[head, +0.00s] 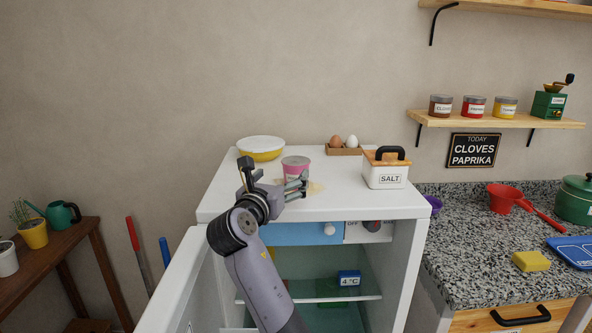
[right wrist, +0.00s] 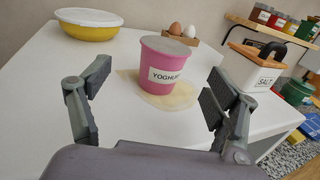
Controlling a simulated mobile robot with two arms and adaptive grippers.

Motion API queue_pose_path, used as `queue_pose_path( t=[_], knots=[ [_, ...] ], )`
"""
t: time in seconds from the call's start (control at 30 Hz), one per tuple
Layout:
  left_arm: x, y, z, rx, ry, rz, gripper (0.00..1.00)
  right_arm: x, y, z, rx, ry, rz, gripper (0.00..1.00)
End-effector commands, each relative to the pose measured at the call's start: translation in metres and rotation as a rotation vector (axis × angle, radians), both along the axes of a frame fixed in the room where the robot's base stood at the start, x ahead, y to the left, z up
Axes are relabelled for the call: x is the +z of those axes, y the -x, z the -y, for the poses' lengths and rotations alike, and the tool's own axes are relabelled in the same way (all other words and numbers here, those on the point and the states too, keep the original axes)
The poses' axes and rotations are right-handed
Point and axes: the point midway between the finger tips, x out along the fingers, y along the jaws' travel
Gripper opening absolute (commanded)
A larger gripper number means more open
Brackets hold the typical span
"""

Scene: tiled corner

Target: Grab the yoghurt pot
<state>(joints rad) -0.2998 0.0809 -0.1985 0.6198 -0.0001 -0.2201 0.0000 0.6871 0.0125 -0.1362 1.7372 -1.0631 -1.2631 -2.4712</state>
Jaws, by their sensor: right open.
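The pink yoghurt pot (head: 295,170) with a grey lid stands upright on top of the white fridge (head: 221,205). In the right wrist view the pot (right wrist: 165,66) shows its YOGHURT label and stands on a pale yellowish patch (right wrist: 175,97). My right gripper (head: 274,178) is open and empty at the fridge top, in front of the pot. In the right wrist view its fingers (right wrist: 150,100) are spread wide, with the pot beyond and between them, apart from both. My left gripper is not in view.
A yellow bowl with a white lid (head: 260,150) stands behind left of the pot, a wooden egg holder (head: 345,151) behind it, and a salt box (head: 386,172) to the right. The fridge door (head: 178,285) stands open below. The fridge top's front left is clear.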

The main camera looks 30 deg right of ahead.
Motion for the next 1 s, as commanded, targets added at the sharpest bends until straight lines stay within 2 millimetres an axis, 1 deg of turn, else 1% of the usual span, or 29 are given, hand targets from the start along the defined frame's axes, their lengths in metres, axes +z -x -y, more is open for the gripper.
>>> queue_pose_path(
  t=[0.03, 0.1, 0.27, 0.47, 0.6, 0.87, 1.0],
  knots=[
    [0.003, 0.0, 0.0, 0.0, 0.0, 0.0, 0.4, 0.002, -0.005, 0.006, -0.001, 0.001, -0.001, 0.82],
    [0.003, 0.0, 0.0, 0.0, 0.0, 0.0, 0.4, 0.001, -0.009, 0.011, 0.0, 0.001, -0.001, 0.82],
    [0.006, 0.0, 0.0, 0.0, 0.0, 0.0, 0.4, 0.001, -0.013, 0.019, 0.0, -0.001, 0.001, 0.82],
    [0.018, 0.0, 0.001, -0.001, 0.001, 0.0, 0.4, 0.003, -0.026, 0.046, -0.001, 0.0, -0.001, 0.82],
    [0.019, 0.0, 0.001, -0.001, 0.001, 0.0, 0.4, 0.002, -0.036, 0.057, 0.001, -0.001, -0.001, 0.82],
    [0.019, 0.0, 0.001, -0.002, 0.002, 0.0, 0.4, 0.0, -0.038, 0.059, 0.002, -0.001, 0.0, 0.82],
    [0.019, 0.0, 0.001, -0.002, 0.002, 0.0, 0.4, 0.0, -0.038, 0.059, 0.002, -0.001, 0.0, 0.74]
  ],
)
